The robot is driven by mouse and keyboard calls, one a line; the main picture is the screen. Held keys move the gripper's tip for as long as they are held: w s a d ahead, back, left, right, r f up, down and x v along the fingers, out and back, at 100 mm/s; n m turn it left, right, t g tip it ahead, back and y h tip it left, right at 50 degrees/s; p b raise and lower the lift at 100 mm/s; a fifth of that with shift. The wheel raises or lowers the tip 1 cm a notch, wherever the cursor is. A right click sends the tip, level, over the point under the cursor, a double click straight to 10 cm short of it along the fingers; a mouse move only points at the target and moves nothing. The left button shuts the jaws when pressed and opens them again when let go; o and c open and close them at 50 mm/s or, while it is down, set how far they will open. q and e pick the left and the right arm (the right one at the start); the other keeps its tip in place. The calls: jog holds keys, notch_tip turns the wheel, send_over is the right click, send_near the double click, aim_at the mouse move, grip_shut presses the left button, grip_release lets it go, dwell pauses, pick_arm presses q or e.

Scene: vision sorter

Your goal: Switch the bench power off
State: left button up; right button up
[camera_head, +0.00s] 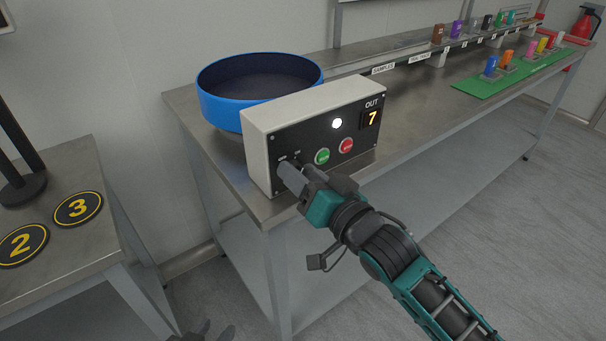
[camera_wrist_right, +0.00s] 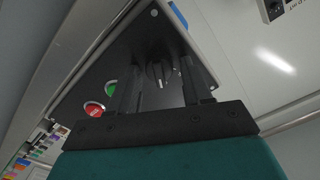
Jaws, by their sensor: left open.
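A pale control box (camera_head: 300,112) with a dark front panel stands on the metal bench. The panel has a lit white lamp (camera_head: 337,123), a green button (camera_head: 322,156), a red button (camera_head: 346,145) and an OUT display (camera_head: 372,118) reading 7. My right gripper (camera_head: 287,170) is at the panel's lower left. In the right wrist view its two fingers (camera_wrist_right: 158,80) stand apart, on either side of a dark knob (camera_wrist_right: 158,70), with visible gaps. The head view mostly hides this knob. My left gripper (camera_head: 213,333) shows only its dark fingertips at the bottom edge.
A blue round bin (camera_head: 259,82) stands behind the box. A green mat (camera_head: 520,73) and a shelf of coloured samples are farther along the bench. A side table (camera_head: 95,237) with discs marked 2 and 3 is at the left. The bench right of the box is clear.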

jog(key=c, duration=0.8)
pick_arm(q)
jog(key=shift+r, duration=0.2)
jog(key=shift+y, duration=0.3)
jog(key=shift+s+a+r+p, duration=0.15)
jog(key=shift+a+r+p, duration=0.1)
jog(key=shift+r+p, duration=0.75)
jog(key=shift+s+a+r+p, duration=0.2)
jog(key=shift+r+p, duration=0.3)
jog(key=shift+p, duration=0.85)
jog(key=shift+s+a+r+p, duration=0.15)
jog(key=shift+a+r+p, duration=0.1)
jog(key=shift+r+p, duration=0.75)
pick_arm(e)
jog(key=shift+s+a+n, duration=0.1)
jog(key=shift+a+n, duration=0.05)
jog(key=shift+n, duration=5.75)
pick_arm(q)
jog(key=shift+w+f, duration=0.1)
jog(key=shift+w, duration=0.1)
jog(key=shift+s+f, duration=0.1)
pick_arm(e)
jog(key=o, duration=1)
